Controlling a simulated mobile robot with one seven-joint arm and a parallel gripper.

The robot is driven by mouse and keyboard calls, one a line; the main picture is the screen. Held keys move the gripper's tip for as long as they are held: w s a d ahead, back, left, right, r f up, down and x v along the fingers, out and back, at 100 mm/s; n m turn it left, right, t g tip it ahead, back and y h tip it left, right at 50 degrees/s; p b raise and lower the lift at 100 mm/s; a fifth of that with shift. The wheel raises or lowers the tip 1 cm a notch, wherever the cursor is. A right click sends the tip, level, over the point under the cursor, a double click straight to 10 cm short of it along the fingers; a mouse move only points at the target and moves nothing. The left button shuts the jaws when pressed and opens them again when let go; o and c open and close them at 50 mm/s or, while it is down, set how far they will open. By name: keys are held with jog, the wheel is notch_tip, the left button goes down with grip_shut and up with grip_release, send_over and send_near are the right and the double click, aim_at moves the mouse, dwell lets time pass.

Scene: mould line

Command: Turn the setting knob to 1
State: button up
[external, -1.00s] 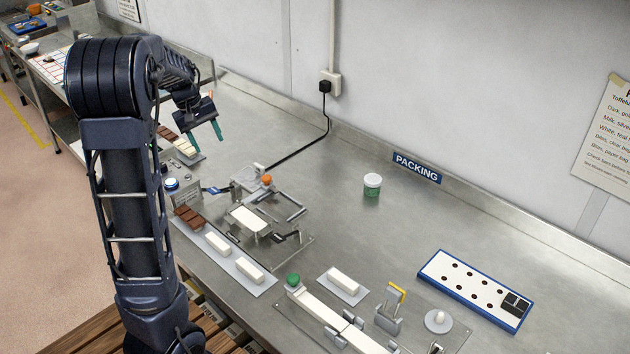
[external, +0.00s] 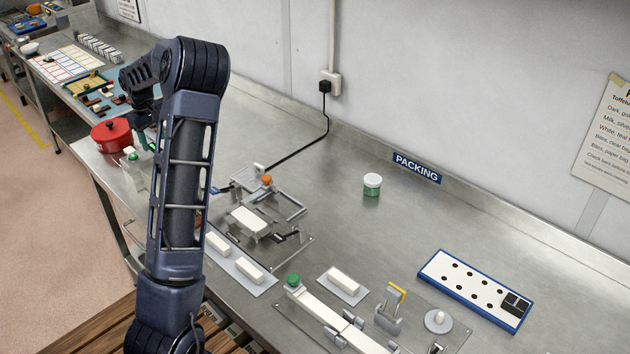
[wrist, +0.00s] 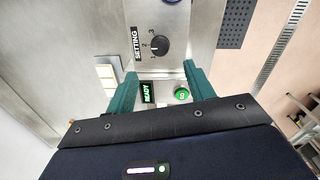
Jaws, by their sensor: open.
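In the wrist view the setting knob (wrist: 160,46) is a round black knob on a light panel, above the space between my fingertips. The printed numbers 1, 2 and 3 curve along its left side, beside the word SETTING. Its pointer is too small to read with certainty. My gripper (wrist: 160,72) is open and empty, with its two teal fingers apart and short of the knob. In the external view my gripper (external: 146,143) is at the left part of the bench, partly hidden by my arm. The knob cannot be made out there.
A green READY display (wrist: 147,93) and a green button (wrist: 182,94) sit between my fingers in the wrist view. A blue round part (wrist: 171,2) shows at the top edge. In the external view a red pot (external: 111,135) stands near my gripper.

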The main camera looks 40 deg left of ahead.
jog(key=f, duration=0.9)
jog(key=shift+w+f, duration=0.25)
jog(key=shift+f, duration=0.15)
jog(key=c, duration=1)
